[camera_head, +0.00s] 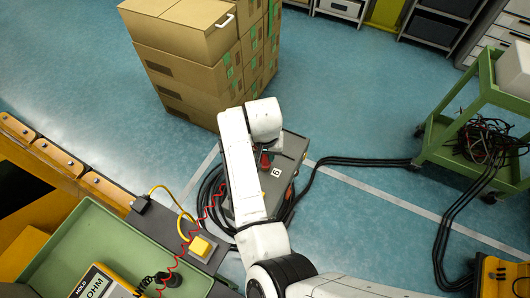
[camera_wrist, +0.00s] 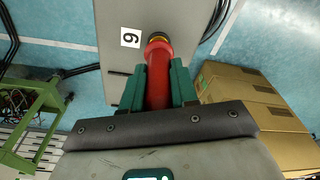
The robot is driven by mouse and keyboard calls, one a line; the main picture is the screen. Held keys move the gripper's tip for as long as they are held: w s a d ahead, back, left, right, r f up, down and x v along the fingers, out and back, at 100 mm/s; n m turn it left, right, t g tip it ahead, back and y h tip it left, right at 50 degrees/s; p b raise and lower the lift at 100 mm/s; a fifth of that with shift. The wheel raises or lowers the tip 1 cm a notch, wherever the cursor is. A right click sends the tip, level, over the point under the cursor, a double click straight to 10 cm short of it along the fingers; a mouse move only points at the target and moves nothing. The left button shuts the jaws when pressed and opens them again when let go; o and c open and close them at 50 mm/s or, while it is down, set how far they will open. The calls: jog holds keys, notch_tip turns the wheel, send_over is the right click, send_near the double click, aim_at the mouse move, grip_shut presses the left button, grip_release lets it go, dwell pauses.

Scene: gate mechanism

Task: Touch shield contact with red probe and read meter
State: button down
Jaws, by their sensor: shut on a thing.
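My gripper (camera_wrist: 159,80) is shut on the red probe (camera_wrist: 158,72), held between its green jaws. In the wrist view the probe's far end meets a dark and yellow ring on the grey box (camera_wrist: 118,82); I cannot tell whether the tip touches a contact there. In the head view my arm covers part of the grey box (camera_head: 284,195), and a bit of the red probe (camera_head: 265,160) shows beside it.
Stacked cardboard boxes (camera_head: 195,75) stand behind the grey box. Black cables (camera_head: 365,162) run across the floor to a green cart (camera_head: 460,130) at right. A green tray (camera_head: 50,250) and a yellow button box (camera_head: 200,246) are at lower left. Blue floor is clear between boxes and cart.

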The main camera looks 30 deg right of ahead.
jog(key=shift+r+p, duration=2.25)
jog(key=shift+r, duration=0.2)
